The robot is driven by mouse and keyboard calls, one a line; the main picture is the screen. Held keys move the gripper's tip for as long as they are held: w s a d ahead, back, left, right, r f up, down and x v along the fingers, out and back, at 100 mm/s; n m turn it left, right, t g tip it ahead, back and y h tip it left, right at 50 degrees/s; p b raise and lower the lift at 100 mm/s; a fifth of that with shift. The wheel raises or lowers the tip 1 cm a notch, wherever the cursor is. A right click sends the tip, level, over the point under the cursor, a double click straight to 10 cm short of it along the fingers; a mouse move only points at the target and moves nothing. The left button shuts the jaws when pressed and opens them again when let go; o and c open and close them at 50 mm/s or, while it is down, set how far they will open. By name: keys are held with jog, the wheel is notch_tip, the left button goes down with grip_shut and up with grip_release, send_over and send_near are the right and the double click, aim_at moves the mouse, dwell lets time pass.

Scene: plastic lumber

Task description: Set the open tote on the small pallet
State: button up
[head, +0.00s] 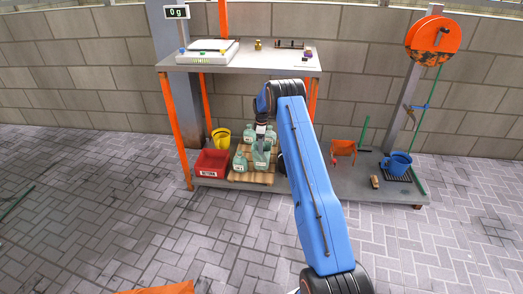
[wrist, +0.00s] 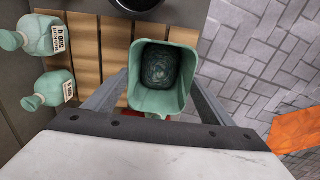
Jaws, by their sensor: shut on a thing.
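The open tote (wrist: 158,101) is a green, open-topped container with dark, rough contents. My gripper (wrist: 158,95) is shut on it, one finger at each side. In the head view the tote (head: 261,158) hangs upright from my gripper (head: 261,135) over the slatted wooden small pallet (head: 262,178). The wrist view shows it over the slats (wrist: 88,50), near the pallet's edge. I cannot tell whether its base touches the slats.
A red bin (head: 211,164) and a yellow bucket (head: 221,137) stand left of the pallet. A bench top (head: 260,63) with a scale (head: 207,52) overhangs the shelf.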

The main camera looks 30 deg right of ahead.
jog(key=shift+f, duration=1.65)
jog(key=o, duration=1.8)
notch_tip(320, 180, up, 8)
jog(key=shift+f, duration=0.2)
